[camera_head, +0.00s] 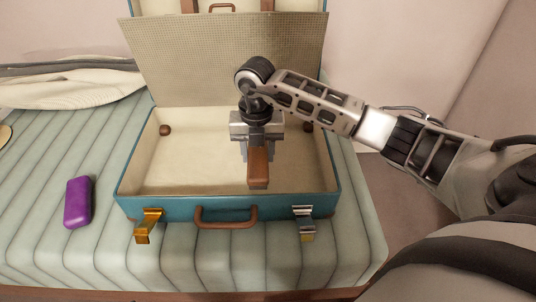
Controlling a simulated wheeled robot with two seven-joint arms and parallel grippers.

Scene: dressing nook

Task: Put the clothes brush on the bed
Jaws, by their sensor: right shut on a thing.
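My right gripper (258,150) is shut on a brown wooden-looking block, which I take to be the clothes brush (259,170). It points down over the open suitcase (227,213). The brush hangs over the suitcase's cream interior, toward the front wall; I cannot tell whether it touches the floor of the case. Its bristles are not clearly visible. The bed (110,255) has a pale green, ribbed cover and lies under and around the suitcase. My left gripper is not in view.
A purple case (78,202) lies on the bed left of the suitcase. The suitcase lid (200,62) stands up at the back. A cream folded cloth (70,90) lies at the back left. Bed cover is bare between the purple case and the suitcase.

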